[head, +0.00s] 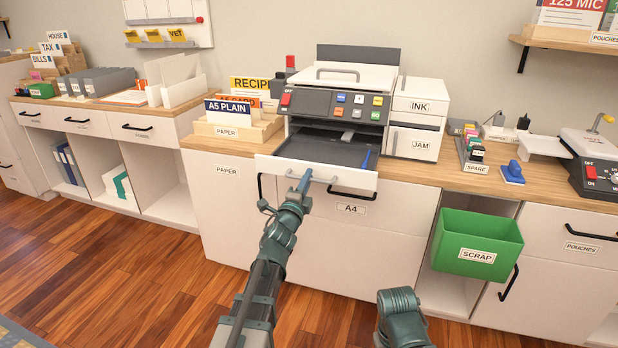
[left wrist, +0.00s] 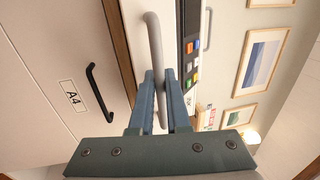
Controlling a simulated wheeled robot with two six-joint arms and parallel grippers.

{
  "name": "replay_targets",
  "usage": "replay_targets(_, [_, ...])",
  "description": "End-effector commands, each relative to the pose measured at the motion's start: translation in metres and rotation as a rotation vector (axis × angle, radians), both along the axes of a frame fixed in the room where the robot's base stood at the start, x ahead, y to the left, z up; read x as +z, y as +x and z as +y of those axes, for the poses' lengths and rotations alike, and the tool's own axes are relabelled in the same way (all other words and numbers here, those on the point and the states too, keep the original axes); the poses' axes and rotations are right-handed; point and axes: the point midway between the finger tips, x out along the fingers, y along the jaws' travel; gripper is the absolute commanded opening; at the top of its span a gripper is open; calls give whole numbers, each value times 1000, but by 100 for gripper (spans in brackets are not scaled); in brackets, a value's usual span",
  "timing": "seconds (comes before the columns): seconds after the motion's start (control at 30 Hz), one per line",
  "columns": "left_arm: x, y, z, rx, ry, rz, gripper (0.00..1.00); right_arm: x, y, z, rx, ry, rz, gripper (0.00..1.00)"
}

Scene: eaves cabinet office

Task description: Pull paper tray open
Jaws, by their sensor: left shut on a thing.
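The printer's paper tray (head: 356,182) has a white front and a dark inside, and in the head view it stands out from the printer (head: 343,78) over the counter's front edge. Its grey bar handle (head: 322,180) is on the front panel. My left gripper (head: 303,184) is shut on this handle. In the left wrist view its blue fingers (left wrist: 165,88) lie on both sides of the grey handle (left wrist: 154,45). A blue strip (head: 366,158) shows inside the tray at the right. My right arm shows at the bottom of the head view, but its gripper does not.
Below the tray is a white A4 drawer (head: 375,225) with a black handle. INK and JAM boxes (head: 413,140) stand right of the printer, a PAPER file holder (head: 232,132) left. A green SCRAP bin (head: 478,232) hangs at right. The floor (head: 150,260) in front is clear.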

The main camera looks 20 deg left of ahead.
Motion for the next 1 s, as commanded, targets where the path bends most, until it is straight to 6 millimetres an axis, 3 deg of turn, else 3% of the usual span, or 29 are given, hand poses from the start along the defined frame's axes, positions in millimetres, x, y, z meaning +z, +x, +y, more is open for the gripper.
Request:
replay_targets(0.2, [0,1,0,0,0,0,0,0,0,0,0,0,0,50])
replay_targets(0.23, [0,1,0,0,0,0,20,0,0,0,0,0,0,50])
replay_targets(0.3, [0,1,0,0,0,0,27,0,0,0,0,0,0,50])
replay_targets(0.73, [-2,-5,-1,0,0,0,27,-2,0,0,0,0,0,50])
replay_targets(1.0, [-9,-34,-7,-2,0,0,27,-9,0,0,2,1,1,50])
